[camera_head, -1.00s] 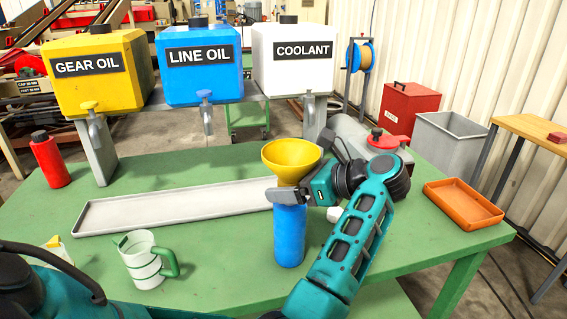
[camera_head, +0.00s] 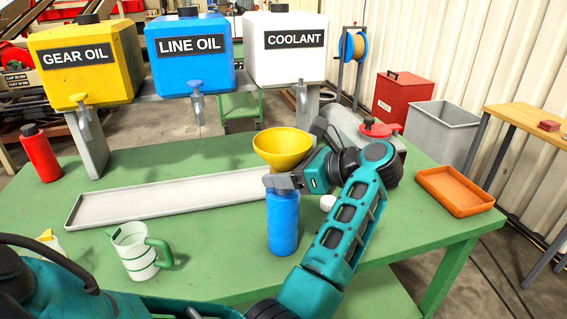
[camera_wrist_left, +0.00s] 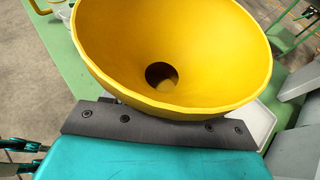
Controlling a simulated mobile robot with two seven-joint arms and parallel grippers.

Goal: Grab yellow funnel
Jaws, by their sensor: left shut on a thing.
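The yellow funnel (camera_head: 283,146) stands upright, its wide cone above the top of the blue bottle (camera_head: 283,225) on the green table. My left gripper (camera_head: 282,182) is shut on the yellow funnel just under its cone, reaching in from the right side of the bottle. The fingers hide the funnel's spout and the bottle's mouth, so I cannot tell whether the spout sits inside the bottle. In the left wrist view the funnel's open cone (camera_wrist_left: 215,60) fills the upper middle, with its round hole visible. My right gripper is not in view.
A pale long tray (camera_head: 165,199) lies behind the bottle. A white-green mug (camera_head: 132,252) stands at front left, a red bottle (camera_head: 41,155) at far left. An orange tray (camera_head: 455,191) lies at the right edge. Yellow, blue and white tanks (camera_head: 287,65) stand along the back.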

